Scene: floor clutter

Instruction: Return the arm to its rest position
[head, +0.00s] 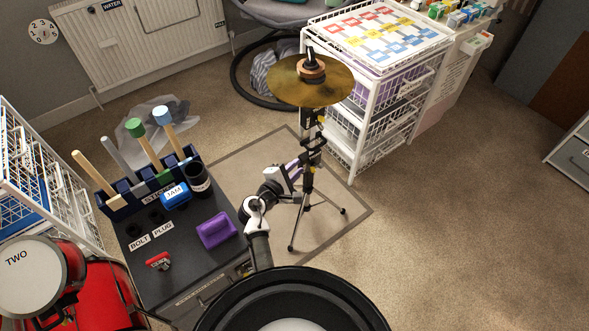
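My arm rises from the lower middle of the head view, beside the right edge of a dark cabinet top. It reaches up toward a cymbal stand. My gripper (294,172) seems to be at its far end, close to the stand's pole; it is small and partly confused with the stand, so its fingers cannot be made out. A small purple patch shows beside it; I cannot tell whether it is held. I cannot tell whether the gripper touches the stand.
The cymbal stand (309,180) stands on a bordered mat (345,218). A wire basket unit (362,165) stands behind. Carpet at right is clear.

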